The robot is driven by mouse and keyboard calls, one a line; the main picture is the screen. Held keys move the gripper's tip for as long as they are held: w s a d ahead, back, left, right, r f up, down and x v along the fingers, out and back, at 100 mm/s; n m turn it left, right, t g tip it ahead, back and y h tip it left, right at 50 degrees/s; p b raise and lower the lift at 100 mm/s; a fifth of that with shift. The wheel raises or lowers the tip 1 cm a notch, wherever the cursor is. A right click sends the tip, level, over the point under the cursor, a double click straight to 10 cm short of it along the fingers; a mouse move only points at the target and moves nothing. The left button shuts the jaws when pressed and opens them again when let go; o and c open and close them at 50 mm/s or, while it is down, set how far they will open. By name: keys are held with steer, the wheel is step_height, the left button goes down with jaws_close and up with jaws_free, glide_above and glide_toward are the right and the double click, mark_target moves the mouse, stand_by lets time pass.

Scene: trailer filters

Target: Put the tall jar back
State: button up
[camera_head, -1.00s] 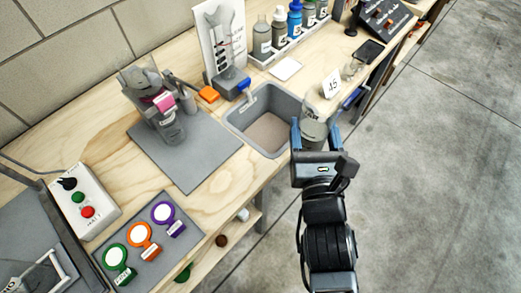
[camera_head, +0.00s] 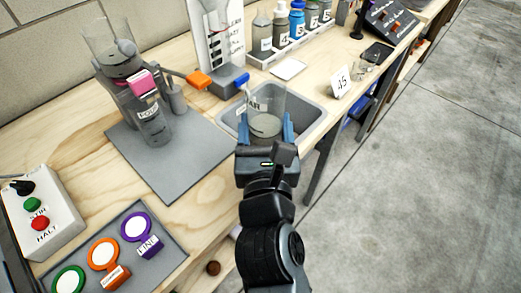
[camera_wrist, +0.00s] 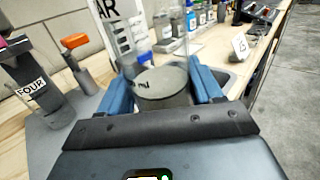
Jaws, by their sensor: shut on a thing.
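My gripper (camera_head: 266,132) has its blue fingers on both sides of a clear tall jar (camera_head: 267,101) and is shut on it. The jar is upright, with a greyish bottom part, and is held over the near side of the grey sink (camera_head: 309,118). In the wrist view the jar (camera_wrist: 163,87) stands between the two blue fingers (camera_wrist: 163,86), with its lower part filling the gap. Its upper part is transparent and hard to make out against the background.
A grey stand (camera_head: 122,85) with a clear vessel and pink tag stands on a grey mat (camera_head: 190,165) at left. A button box (camera_head: 45,215) and coloured rings (camera_head: 103,254) lie nearer. Bottles (camera_head: 297,22) line the back. A "45" card (camera_head: 341,81) stands right of the sink.

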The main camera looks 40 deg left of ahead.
mark_target(260, 142)
steer(key=shift+s+a+f, duration=0.15)
steer(key=shift+a+f, duration=0.15)
steer(key=shift+a, duration=0.15)
steer(key=shift+f+b, duration=1.1)
steer(key=shift+f, duration=0.8)
steer(key=shift+f, duration=0.5)
steer(key=o, duration=1.5)
steer(key=shift+r, duration=0.2)
steer(key=v, duration=1.2)
steer(key=shift+r, duration=0.3)
steer(key=shift+d, duration=0.1)
